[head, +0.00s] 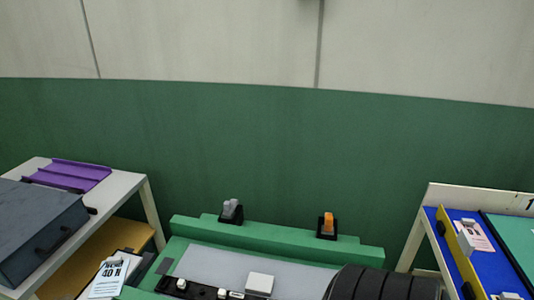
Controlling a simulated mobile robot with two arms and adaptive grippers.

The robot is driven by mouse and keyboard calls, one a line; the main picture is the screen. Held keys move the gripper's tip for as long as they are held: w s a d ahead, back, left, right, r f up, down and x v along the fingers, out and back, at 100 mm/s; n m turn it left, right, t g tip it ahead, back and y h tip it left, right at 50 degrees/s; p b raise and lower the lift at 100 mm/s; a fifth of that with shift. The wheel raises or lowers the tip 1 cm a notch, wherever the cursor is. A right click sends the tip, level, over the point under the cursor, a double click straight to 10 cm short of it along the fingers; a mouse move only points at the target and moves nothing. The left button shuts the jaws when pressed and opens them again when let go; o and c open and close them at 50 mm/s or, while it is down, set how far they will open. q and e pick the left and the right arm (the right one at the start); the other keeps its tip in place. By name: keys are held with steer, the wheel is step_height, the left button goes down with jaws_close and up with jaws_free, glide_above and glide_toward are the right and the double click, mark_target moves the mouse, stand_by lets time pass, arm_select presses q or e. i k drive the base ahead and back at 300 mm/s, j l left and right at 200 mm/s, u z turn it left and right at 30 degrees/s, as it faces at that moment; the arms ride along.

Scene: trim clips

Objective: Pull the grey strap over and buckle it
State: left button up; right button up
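I cannot make out a grey strap or its buckle for certain. A small grey piece (230,208) stands upright in a black holder on the far ledge of the green bench (285,236). An orange piece (328,222) stands in a similar black holder to its right. A flat grey panel (240,266) lies on the bench in front of them. Neither of my grippers is in view. The near part of the bench is cut off by the lower edge of the picture.
A white block (260,284) and small dark and white parts (190,288) lie near the panel. A black ribbed rounded shape (382,284) covers the bench's right front. Left is a shelf with a grey case (40,228) and purple tray (75,175); right, a blue board (490,262).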

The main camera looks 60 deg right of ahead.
mark_target(228, 212)
steer(key=z, duration=1.5)
